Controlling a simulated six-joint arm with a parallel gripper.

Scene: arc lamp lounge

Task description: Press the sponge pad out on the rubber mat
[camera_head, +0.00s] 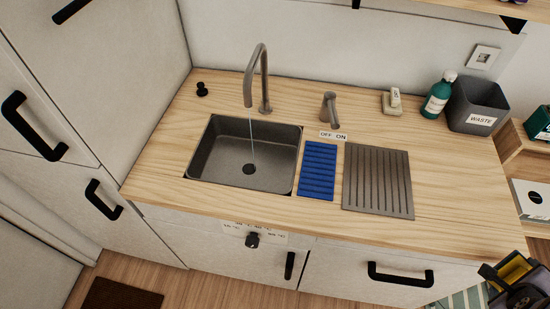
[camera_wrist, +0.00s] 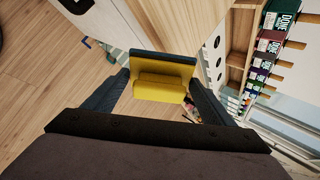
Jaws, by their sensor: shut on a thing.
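The sponge pad (camera_wrist: 163,88), yellow with a dark layer along its far edge, is held between the two fingers of my gripper (camera_wrist: 160,94) in the wrist view. In the head view my gripper (camera_head: 512,288) shows at the bottom right corner, past the counter's front edge, with the yellow pad (camera_head: 514,269) in it. A blue ribbed mat (camera_head: 318,170), which looks like the rubber mat, lies flat on the counter just right of the sink. My gripper is well apart from it. Nothing lies on the mat.
The sink (camera_head: 215,165) has a thin stream of water falling from its tap (camera_head: 263,80). A grey ribbed board (camera_head: 378,180) lies right of the blue mat. A small spout (camera_head: 329,107), a green bottle (camera_head: 437,98) and a waste bin (camera_head: 477,105) stand behind.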

